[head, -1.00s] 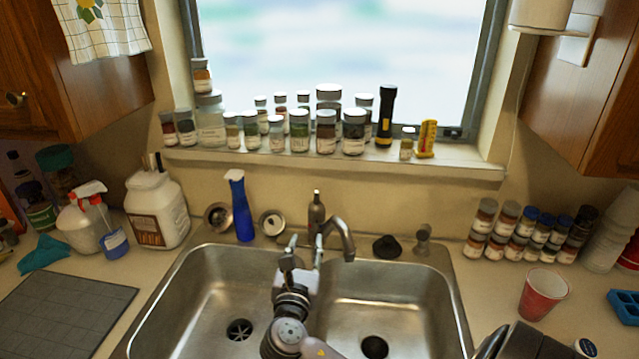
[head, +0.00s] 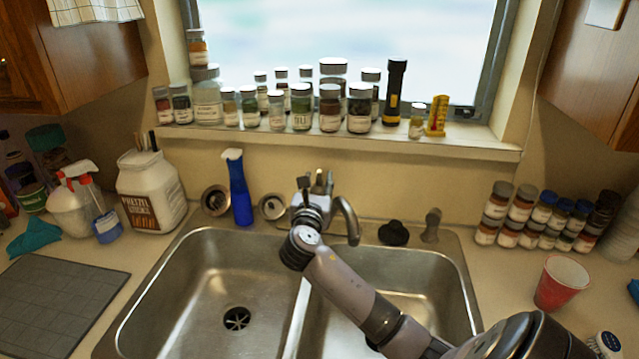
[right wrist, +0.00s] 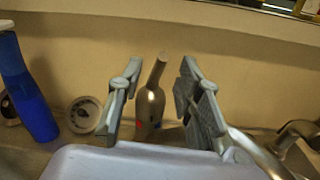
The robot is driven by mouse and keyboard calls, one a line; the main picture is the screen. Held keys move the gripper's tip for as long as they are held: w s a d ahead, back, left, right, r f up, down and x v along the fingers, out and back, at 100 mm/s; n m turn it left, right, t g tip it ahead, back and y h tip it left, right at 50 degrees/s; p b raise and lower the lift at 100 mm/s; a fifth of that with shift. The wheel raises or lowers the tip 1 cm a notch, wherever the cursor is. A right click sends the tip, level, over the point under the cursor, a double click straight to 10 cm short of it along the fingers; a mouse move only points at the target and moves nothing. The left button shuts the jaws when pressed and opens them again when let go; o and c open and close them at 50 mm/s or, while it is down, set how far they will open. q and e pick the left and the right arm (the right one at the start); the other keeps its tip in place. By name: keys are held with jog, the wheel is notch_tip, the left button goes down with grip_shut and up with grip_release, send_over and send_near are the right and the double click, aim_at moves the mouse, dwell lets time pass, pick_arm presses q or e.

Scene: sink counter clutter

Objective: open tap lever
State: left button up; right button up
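The tap's metal lever (right wrist: 151,103) stands upright with a slight tilt, with red and blue marks at its base in the right wrist view. My right gripper (right wrist: 158,78) is open, with one finger on each side of the lever and visible gaps between. In the head view my right gripper (head: 317,184) is at the tap behind the sink, and my arm hides the tap's base. The top of the lever (head: 319,177) shows between the fingers. The curved spout (head: 348,222) is just right of the gripper and hangs over the right basin. My left gripper is not in view.
Jars (head: 330,108) and a flashlight (head: 395,92) line the sill above. The left basin (head: 212,285) is empty.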

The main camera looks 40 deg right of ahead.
aim_at(319, 176)
jog(key=shift+b+x, duration=0.7)
jog(key=shift+x, duration=1.3)
jog(key=shift+a+r, duration=0.1)
jog(key=shift+c, duration=0.4)
grip_shut()
